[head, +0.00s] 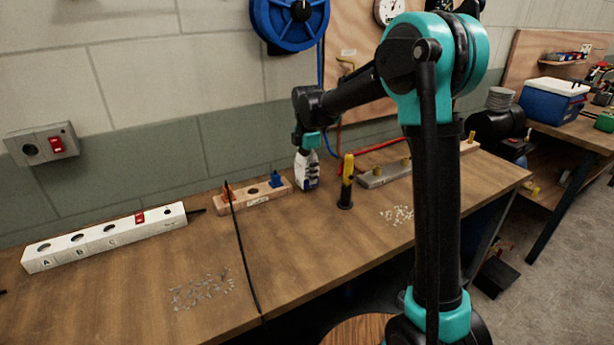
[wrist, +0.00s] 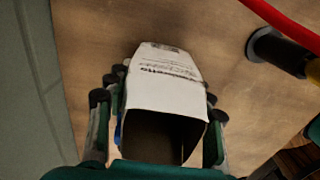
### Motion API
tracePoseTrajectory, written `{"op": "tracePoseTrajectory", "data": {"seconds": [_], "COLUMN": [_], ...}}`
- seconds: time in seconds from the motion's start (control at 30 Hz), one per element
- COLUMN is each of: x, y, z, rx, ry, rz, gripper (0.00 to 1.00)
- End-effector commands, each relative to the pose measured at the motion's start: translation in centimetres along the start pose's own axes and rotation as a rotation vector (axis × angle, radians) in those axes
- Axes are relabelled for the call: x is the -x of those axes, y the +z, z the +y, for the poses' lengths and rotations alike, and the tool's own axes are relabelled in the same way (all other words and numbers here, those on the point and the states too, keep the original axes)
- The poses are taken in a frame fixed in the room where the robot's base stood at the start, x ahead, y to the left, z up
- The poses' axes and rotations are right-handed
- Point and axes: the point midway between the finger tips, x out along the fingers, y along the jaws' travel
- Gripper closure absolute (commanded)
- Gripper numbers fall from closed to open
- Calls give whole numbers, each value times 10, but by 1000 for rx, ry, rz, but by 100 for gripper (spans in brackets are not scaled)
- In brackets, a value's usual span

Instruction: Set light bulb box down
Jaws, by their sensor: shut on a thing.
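The light bulb box is a small white carton with dark print. In the head view the box (head: 305,178) is upright at the back of the wooden workbench, below my gripper (head: 306,155). In the wrist view the box (wrist: 168,85) sits between the two fingers of my gripper (wrist: 158,118), which are shut on its sides. The near end of the box looks open and dark inside. The box's lower end is at or close to the bench top; I cannot tell whether it touches.
A wooden block with orange and blue pieces (head: 252,197) stands just left of the box. A yellow-and-black tool (head: 346,182) stands to its right, near a grey bar (head: 385,174). A white socket strip (head: 105,238) lies at left. Small loose parts (head: 202,291) lie in front.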

Motion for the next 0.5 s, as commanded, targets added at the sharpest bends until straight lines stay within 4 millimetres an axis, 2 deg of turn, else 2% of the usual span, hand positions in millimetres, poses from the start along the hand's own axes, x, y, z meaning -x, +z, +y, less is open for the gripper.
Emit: {"op": "tracePoseTrajectory", "data": {"seconds": [0.1,0.47,0.5], "x": [-14,-17,-17], "y": [0,0,0], "z": [0,0,0], "rx": [0,0,0], "ry": [0,0,0], "rz": [0,0,0], "gripper": [76,76,44]}}
